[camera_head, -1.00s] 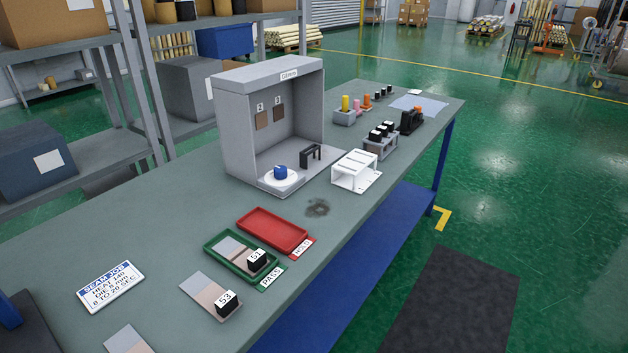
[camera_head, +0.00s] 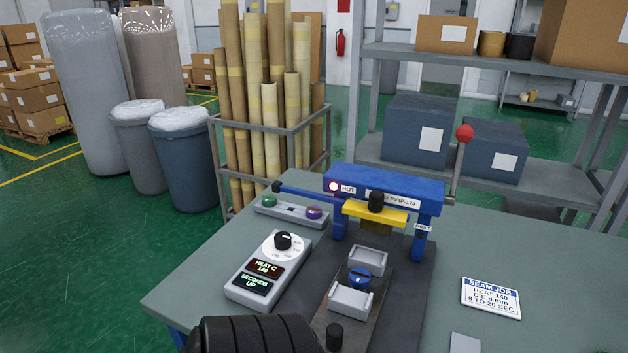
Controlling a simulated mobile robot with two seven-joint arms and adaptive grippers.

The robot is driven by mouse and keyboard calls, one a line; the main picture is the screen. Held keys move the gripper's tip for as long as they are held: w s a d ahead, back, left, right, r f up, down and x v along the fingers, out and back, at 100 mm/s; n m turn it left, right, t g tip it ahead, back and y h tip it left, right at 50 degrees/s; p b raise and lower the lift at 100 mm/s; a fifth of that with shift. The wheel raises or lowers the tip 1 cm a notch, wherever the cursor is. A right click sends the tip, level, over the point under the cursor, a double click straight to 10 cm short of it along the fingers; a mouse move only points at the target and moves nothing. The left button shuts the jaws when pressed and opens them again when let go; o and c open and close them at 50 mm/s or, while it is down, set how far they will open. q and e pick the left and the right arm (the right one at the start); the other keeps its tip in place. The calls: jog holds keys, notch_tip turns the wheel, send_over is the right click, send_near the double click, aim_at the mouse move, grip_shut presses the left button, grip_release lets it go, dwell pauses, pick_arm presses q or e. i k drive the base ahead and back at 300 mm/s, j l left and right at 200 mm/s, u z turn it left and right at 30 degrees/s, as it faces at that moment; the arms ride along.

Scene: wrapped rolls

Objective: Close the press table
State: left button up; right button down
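The press has a blue frame (camera_head: 384,187) with a "HOT" label, a lit red lamp, a yellow bar (camera_head: 375,212) and a lever with a red ball (camera_head: 464,132). Its press table (camera_head: 372,313) is a dark plate extending out from under the frame toward me. Two light grey blocks (camera_head: 351,300) stand on it with a blue round piece (camera_head: 359,279) between them. A black knob (camera_head: 334,334) stands at its near end. A black ribbed part of my arm crosses the bottom edge. No gripper fingers are in view.
A control box (camera_head: 266,269) with a dial reads heat 140 and "SECONDS UP". Behind it is a strip with green and purple buttons (camera_head: 290,210). A seam job card (camera_head: 491,298) lies right of the press. Tall rolls stand in a rack (camera_head: 268,123) behind the bench.

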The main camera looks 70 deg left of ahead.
aim_at(344, 321)
jog(key=u, duration=1.8)
